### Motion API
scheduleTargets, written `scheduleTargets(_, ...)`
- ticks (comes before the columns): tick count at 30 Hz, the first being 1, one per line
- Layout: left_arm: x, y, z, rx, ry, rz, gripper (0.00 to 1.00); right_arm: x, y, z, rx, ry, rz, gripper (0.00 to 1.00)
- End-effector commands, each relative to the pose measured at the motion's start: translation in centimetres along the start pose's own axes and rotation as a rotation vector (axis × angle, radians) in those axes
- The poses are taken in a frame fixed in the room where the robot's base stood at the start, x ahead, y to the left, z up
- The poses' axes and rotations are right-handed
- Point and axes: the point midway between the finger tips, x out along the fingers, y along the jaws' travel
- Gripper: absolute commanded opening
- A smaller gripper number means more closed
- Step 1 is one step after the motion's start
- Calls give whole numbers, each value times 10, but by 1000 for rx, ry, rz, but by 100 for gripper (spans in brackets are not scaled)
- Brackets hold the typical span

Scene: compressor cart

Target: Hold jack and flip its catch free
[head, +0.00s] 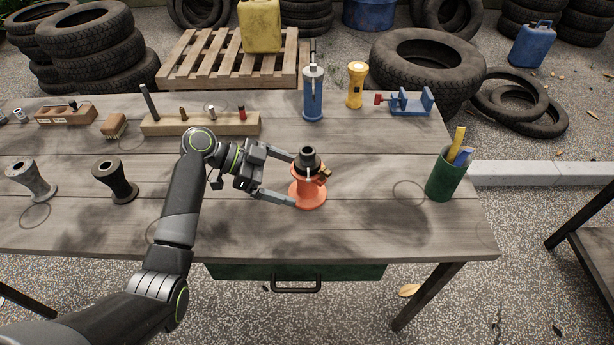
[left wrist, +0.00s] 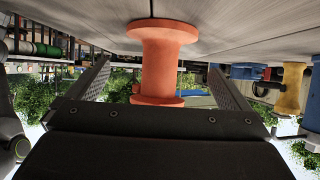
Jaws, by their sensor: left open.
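The jack is an orange-red spool-shaped body (head: 308,192) with a dark grey cap (head: 308,160) on top. It stands upright on the wooden table. A small brass-brown catch (head: 324,174) sticks out on the right side near its top. My left gripper (head: 288,178) is open, its two fingers reaching from the left, one on the far side and one on the near side of the jack. In the left wrist view the orange jack body (left wrist: 162,60) stands between the spread fingers, with gaps showing on both sides. My right gripper is not in view.
A wooden block with pegs (head: 200,124), a blue bottle jack (head: 313,92), a yellow torch (head: 356,84) and a blue vise (head: 410,102) line the back. A green cup (head: 446,176) stands right. The table front is clear.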

Motion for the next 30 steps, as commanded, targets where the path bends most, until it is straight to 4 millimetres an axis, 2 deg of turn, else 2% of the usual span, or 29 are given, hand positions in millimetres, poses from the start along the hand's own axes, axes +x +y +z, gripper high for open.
scheduleTargets(3, 20, 0, 3, 1, 2, 1, 100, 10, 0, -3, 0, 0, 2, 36)
scheduleTargets(9, 40, 0, 2, 0, 1, 0, 100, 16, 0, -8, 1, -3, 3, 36)
scheduleTargets(15, 47, 0, 0, -1, 0, -1, 100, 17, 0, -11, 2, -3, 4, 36)
scheduleTargets(23, 47, 0, 0, -1, 0, -1, 100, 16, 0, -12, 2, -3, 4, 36)
scheduleTargets(30, 47, 0, 0, -1, 0, -1, 70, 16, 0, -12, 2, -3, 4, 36)
